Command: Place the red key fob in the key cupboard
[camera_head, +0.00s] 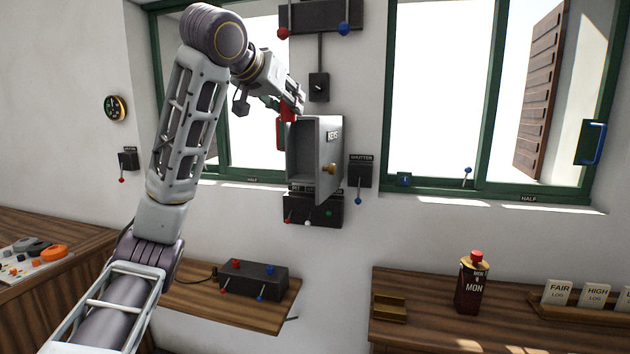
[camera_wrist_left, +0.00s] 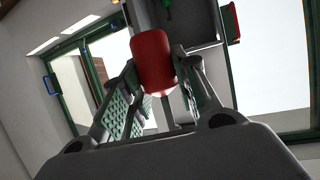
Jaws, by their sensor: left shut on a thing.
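The key cupboard (camera_head: 302,160) is a small grey box on the wall between the windows. Its door (camera_head: 329,158), marked KEYS and with a brass knob, stands open to the right. My left gripper (camera_head: 291,108) is at the cupboard's upper left corner in the head view. It is shut on the red key fob (camera_wrist_left: 153,62), which hangs between the fingers in the left wrist view. The fob (camera_head: 288,113) shows only partly in the head view. Behind it, the left wrist view shows part of a grey box (camera_wrist_left: 200,25) and a small green thing. My right gripper is not in view.
A red window handle (camera_head: 280,134) is close left of the cupboard. A lever box (camera_head: 313,211) sits right below it, a shutter lever (camera_head: 360,172) to its right and a knob switch (camera_head: 319,87) above. Shelves with a bottle (camera_head: 472,285) and a control box (camera_head: 253,281) are lower down.

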